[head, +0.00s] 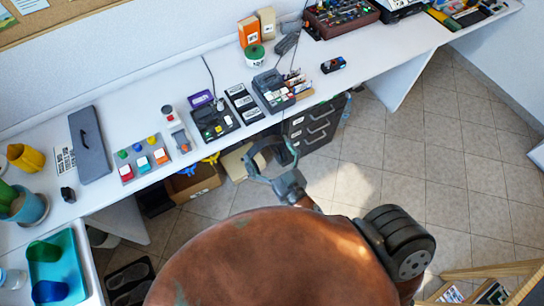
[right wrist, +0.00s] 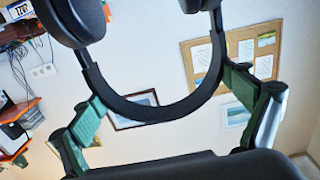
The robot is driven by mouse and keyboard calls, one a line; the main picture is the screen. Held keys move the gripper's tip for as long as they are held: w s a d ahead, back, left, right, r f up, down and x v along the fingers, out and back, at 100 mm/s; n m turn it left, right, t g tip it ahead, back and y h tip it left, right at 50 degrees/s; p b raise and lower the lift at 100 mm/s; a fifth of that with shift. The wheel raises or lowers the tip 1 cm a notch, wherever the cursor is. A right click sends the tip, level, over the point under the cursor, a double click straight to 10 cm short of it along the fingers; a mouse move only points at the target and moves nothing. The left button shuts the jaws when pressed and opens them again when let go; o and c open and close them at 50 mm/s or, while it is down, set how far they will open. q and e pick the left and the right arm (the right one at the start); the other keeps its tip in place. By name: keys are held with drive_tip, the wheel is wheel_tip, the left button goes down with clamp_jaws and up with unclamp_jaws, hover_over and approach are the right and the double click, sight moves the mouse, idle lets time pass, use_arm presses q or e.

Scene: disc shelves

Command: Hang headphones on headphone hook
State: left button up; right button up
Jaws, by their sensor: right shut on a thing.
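The headphones show large in the right wrist view, with a dark curved headband (right wrist: 152,109) and two dark ear cups (right wrist: 80,18) at the top, partly cut off. My right gripper (right wrist: 165,103) is shut on the headband, its green-padded fingers at either side of the curve. In the head view my right gripper (head: 270,160) is out over the floor, in front of the desk edge; the headphones there are small and hard to separate from the fingers. I cannot make out the headphone hook for sure in either view. My left gripper is not in view.
A long white desk (head: 140,85) runs along the wall, crowded with devices. Below it stand a dark drawer cabinet (head: 315,125) and a cardboard box (head: 193,183). The tiled floor (head: 400,150) to the right is clear. A wooden shelf (head: 490,272) stands at the lower right.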

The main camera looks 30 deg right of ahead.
use_arm(q)
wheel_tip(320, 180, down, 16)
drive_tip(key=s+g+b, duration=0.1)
drive_tip(key=b, duration=1.6)
use_arm(e)
drive_tip(key=w+f+g, duration=0.1)
drive_tip(key=w+f, duration=0.4)
drive_tip(key=f, duration=0.7)
drive_tip(key=w+f+g, duration=0.1)
drive_tip(key=w+f, duration=0.5)
drive_tip(key=f, duration=0.5)
drive_tip(key=w+f, duration=0.5)
drive_tip(key=f, duration=0.7)
use_arm(q)
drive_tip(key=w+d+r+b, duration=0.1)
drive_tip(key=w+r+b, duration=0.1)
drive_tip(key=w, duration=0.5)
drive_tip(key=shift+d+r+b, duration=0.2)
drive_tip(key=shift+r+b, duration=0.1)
drive_tip(key=shift+b, duration=0.25)
use_arm(e)
drive_tip(key=w+f, duration=0.1)
drive_tip(key=w, duration=1)
drive_tip(key=shift+w+f, duration=0.15)
drive_tip(key=shift+w, duration=0.15)
